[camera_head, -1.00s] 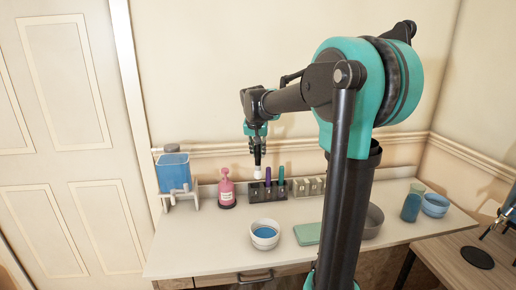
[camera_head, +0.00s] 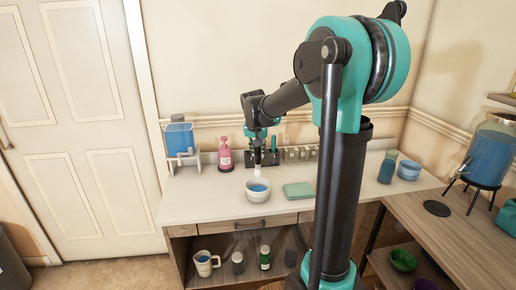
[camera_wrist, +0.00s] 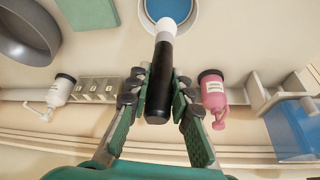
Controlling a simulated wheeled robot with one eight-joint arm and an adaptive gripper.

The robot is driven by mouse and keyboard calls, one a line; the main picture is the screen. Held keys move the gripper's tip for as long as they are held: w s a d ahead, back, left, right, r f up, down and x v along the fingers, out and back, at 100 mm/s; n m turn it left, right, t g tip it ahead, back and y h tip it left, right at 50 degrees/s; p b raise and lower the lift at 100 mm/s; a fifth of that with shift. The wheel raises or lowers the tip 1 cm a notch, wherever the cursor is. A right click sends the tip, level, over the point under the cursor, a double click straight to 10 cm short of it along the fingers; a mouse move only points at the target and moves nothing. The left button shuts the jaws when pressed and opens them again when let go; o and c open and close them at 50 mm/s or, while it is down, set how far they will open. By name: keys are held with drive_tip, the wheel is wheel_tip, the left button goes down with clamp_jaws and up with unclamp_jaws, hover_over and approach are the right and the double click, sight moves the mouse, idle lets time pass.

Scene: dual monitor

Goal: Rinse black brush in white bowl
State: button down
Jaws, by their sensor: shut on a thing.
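My gripper (camera_head: 258,149) is shut on the black brush (camera_wrist: 158,92), holding it by its dark handle with the white tip pointing down. The white bowl (camera_head: 258,196) stands on the pale counter with blue liquid inside; it also shows at the top of the wrist view (camera_wrist: 197,16). The brush's white tip (camera_head: 258,170) is at the back side of the bowl in the head view and overlaps the bowl's near rim in the wrist view. I cannot tell whether the tip touches the bowl or is above it.
A green pad (camera_head: 299,190) lies right of the bowl. A blue glass (camera_head: 387,171) and blue bowl (camera_head: 409,171) stand farther right.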

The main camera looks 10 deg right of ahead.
sight(258, 168)
drive_tip(key=shift+f, duration=4.7)
drive_tip(key=shift+w, duration=0.1)
